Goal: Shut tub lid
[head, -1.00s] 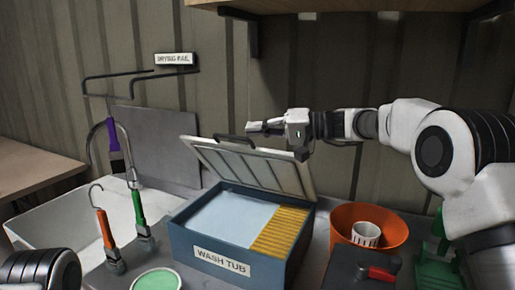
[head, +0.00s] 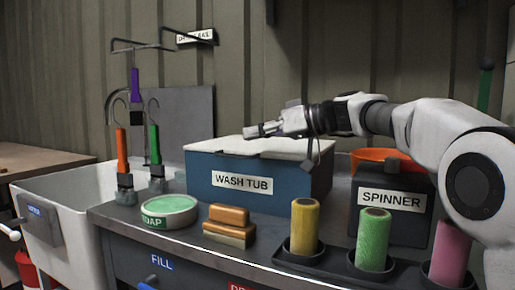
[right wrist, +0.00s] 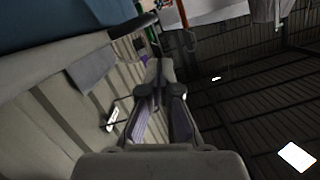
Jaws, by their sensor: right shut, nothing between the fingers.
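The blue wash tub (head: 292,184) stands on the counter in the head view, its label facing front. Its white lid (head: 290,151) lies about flat over the top and hides the inside. I see no clear gap at the front rim. My right gripper (head: 262,131) is shut and empty, just above the lid's back part; I cannot tell whether it touches. In the right wrist view the fingers (right wrist: 166,98) show close together, with a blue surface at top left. My left gripper is out of view.
The spinner (head: 390,212) and orange bowl (head: 378,157) stand right of the tub. Yellow, green (head: 373,238) and pink rolls stand in front. The drying rail (head: 160,45) is above.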

